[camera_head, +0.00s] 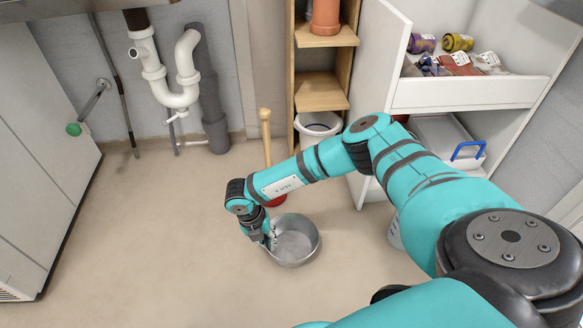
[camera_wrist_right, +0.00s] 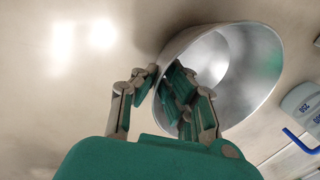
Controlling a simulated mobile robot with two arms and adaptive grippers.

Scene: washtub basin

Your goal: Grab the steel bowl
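The steel bowl (camera_head: 294,240) is a round, shiny grey bowl, open side up, low over or on the floor in the middle of the head view. I cannot tell whether its base touches the floor. In the right wrist view the bowl (camera_wrist_right: 245,75) fills the upper right. My right gripper (camera_head: 270,238) is at the bowl's left rim. In the wrist view its fingers (camera_wrist_right: 160,80) straddle the bowl wall, one outside and one inside, with the pads closed against it. The inside fingertip is partly mixed with its reflection. My left gripper is not in view.
A plunger with a wooden handle (camera_head: 266,135) and red cup (camera_head: 275,200) stands just behind the bowl, behind my right arm. A white bucket (camera_head: 318,125) sits in the wooden shelf. White shelving (camera_head: 465,92) stands at right. Floor to the left (camera_head: 150,230) is clear.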

